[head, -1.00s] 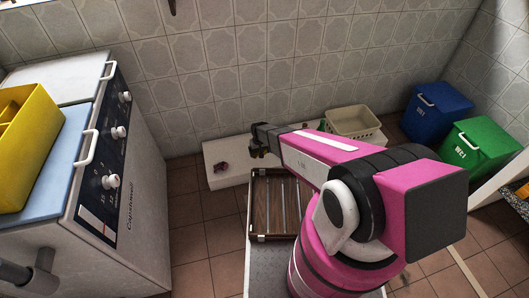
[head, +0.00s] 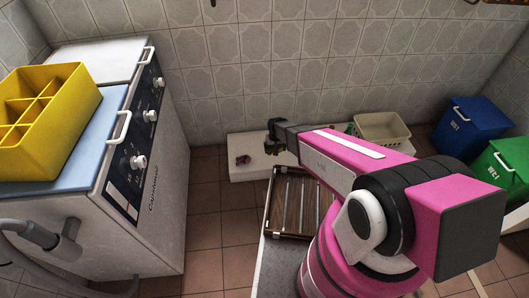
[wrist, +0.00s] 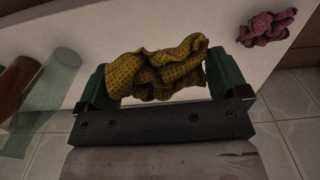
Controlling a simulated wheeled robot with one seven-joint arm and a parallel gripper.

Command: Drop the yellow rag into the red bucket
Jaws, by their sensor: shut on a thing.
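The yellow rag (wrist: 155,74) is crumpled and pinched between the two green fingers of my gripper (wrist: 160,80) in the wrist view. It hangs clear between them, over a white surface. In the head view my gripper (head: 273,146) is small and dark, above the low white ledge (head: 240,173) by the wall; the rag is hard to make out there. I see no red bucket in either view.
A purple-pink rag (head: 243,160) lies on the ledge, with a beige basket (head: 382,131) farther right. Blue (head: 468,126) and green (head: 505,167) bins stand at right. A yellow divided box (head: 62,135) tops the white appliance (head: 160,215) at left.

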